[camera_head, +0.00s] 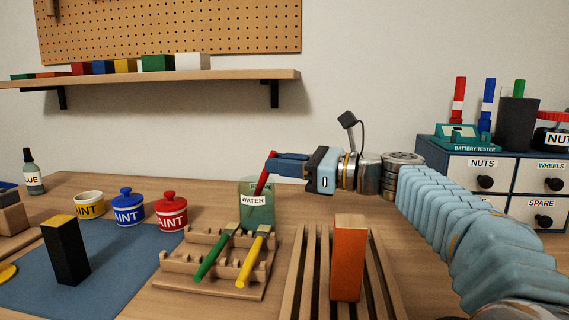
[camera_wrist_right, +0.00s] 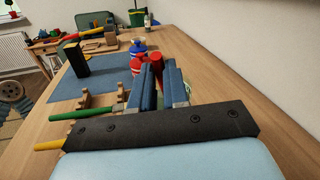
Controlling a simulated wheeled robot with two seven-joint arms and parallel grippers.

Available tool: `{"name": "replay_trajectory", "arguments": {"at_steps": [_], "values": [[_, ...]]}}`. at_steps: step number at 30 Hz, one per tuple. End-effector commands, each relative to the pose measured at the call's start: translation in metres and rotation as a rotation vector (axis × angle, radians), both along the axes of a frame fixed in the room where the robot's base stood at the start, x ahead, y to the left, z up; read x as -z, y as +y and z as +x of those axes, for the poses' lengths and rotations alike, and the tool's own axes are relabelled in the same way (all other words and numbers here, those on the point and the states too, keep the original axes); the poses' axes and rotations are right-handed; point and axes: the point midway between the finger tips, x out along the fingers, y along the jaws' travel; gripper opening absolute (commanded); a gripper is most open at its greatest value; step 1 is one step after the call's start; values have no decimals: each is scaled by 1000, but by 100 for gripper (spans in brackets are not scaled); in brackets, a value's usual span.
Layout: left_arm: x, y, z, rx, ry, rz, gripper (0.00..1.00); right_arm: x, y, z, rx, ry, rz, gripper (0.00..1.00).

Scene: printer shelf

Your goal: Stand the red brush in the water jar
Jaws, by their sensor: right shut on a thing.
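The red brush (camera_head: 265,176) is tilted, its top leaning right, between the fingers of my right gripper (camera_head: 279,162). Its lower end overlaps the mouth of the water jar (camera_head: 257,216), a green see-through jar labelled WATER; I cannot tell how deep it reaches inside. The jar stands upright on the table behind the brush rack (camera_head: 210,284). In the right wrist view a red rounded end (camera_wrist_right: 157,58) shows at the fingers (camera_wrist_right: 158,85), and the jar is mostly hidden. My left gripper is out of view.
A green brush (camera_head: 212,258) and a yellow brush (camera_head: 250,262) lie on the rack. Paint pots (camera_head: 172,212) stand left of the jar. An orange block (camera_head: 348,262) stands on a slatted rack at right. A black block (camera_head: 66,252) stands on the blue mat (camera_head: 118,262).

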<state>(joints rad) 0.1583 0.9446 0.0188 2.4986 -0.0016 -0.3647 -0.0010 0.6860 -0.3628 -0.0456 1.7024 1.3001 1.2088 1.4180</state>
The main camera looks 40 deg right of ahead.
Motion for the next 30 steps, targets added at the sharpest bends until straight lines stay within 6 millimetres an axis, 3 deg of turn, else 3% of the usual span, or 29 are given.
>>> {"name": "replay_trajectory", "arguments": {"at_steps": [3, 4, 9, 30], "values": [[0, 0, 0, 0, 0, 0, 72, 0, 0, 0, 0, 0, 0, 0], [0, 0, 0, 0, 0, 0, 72, 0, 0, 0, 0, 0, 0, 19], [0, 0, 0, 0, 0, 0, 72, 0, 0, 0, 0, 0, 0, 44], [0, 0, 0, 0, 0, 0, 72, 0, 0, 0, 0, 0, 0, 44]]}}
